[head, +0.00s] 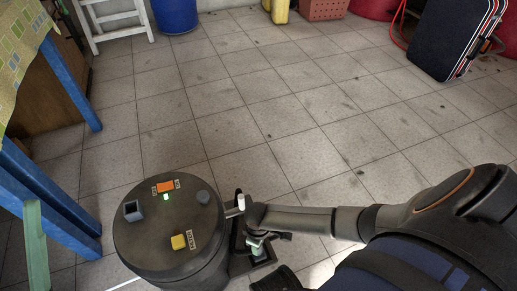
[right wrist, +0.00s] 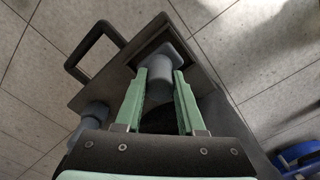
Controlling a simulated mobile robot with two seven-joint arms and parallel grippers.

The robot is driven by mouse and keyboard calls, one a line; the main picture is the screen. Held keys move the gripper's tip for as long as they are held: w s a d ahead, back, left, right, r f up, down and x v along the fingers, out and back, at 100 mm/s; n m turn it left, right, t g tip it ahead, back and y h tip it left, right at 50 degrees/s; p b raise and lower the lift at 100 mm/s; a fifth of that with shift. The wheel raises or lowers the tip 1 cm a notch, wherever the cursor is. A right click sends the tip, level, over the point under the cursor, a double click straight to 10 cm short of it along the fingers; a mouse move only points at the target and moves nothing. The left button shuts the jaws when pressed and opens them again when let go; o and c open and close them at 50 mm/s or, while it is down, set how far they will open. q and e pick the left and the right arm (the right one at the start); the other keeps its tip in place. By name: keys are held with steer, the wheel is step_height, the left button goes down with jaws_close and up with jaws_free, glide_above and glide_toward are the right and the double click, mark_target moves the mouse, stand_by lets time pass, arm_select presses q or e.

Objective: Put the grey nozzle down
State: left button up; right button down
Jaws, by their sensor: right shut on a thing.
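The grey nozzle (right wrist: 158,90) is between the two green fingers of my right gripper (right wrist: 160,80) in the right wrist view. The gripper is shut on it. The nozzle's upper end meets a dark square recess (right wrist: 185,40) in a dark plate; I cannot tell how deep it sits. In the head view my right gripper (head: 258,246) is low beside the right side of a dark round machine (head: 150,225), over a small dark holder (head: 240,262). The arm hides most of the nozzle there.
The machine's lid carries an orange switch (head: 165,186), a green light and a yellow knob (head: 178,242). A blue-legged table (head: 45,190) stands at the left. A black case (head: 455,40) and a blue bin (head: 175,15) stand further back. The tiled floor between is clear.

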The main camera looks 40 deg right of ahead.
steer(key=shift+f, duration=0.15)
steer(key=c, duration=0.5)
jaws_free()
step_height(320, 180, up, 11)
steer(key=p, duration=0.6)
arm_select(q)
step_height(320, 180, up, 8)
steer(key=a, duration=0.1)
steer(key=shift+s+t+p, duration=0.15)
steer(key=shift+t+p, duration=0.25)
steer(key=shift+p, duration=0.05)
arm_select(e)
steer(key=shift+r, duration=0.7)
arm_select(q)
steer(key=shift+f, duration=0.15)
